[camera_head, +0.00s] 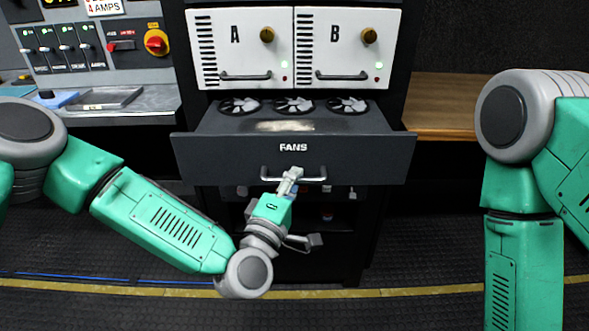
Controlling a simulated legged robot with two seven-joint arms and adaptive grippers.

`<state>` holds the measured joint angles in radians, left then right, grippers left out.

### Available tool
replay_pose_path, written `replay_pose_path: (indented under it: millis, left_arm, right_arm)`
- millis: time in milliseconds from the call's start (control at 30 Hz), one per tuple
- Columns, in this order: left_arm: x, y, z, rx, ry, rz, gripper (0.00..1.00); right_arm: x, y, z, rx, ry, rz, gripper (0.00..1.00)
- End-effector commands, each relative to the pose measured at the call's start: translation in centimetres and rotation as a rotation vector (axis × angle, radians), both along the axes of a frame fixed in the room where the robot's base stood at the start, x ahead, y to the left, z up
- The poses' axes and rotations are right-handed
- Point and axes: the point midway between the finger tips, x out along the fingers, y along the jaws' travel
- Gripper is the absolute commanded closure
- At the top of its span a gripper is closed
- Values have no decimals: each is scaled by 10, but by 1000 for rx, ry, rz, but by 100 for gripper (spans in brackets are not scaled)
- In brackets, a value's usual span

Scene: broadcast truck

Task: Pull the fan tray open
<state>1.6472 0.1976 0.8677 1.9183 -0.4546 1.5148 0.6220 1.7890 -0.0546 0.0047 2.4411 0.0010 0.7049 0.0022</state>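The fan tray (220,160) is a dark drawer marked FANS in the middle of the rack. It stands out from the rack, and several fans (293,105) show in its open top. A pale bar handle (315,179) runs across its front. My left gripper (291,175) is at the middle of this handle, with its fingertips over the bar. Its fingers look close together, but I cannot tell whether they grip the bar. My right arm hangs at the right, and its gripper is out of the picture.
Two white units, A (240,45) and B (345,45), sit above the tray with handles and knobs. A switch panel (75,45) and grey counter are at the left, and a wooden bench (445,100) is at the right. A dark lower shelf lies under the tray. The floor in front is clear.

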Motion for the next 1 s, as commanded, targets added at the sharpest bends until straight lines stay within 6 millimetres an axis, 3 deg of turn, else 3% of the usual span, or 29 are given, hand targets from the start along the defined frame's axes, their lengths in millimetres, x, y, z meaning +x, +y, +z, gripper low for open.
replay_pose_path:
  millis: [200, 567, 667, 700, 1000]
  left_arm:
    - [-17, 1, -6, 8, 13, -1, 100]
    - [-19, 1, -7, 10, 15, 0, 100]
    - [-19, 1, -7, 8, 15, 1, 73]
    - [-19, 1, -7, 8, 13, 0, 68]
    - [-20, 1, -2, 3, 4, 1, 68]
  right_arm:
    - [1, 0, 3, 0, -1, 0, 100]
    - [0, 0, 3, 0, -1, 0, 100]
    - [0, 0, 3, 0, -1, 0, 100]
    - [0, 0, 3, 0, -1, 0, 100]
    - [-1, 0, 4, 0, -3, 0, 100]
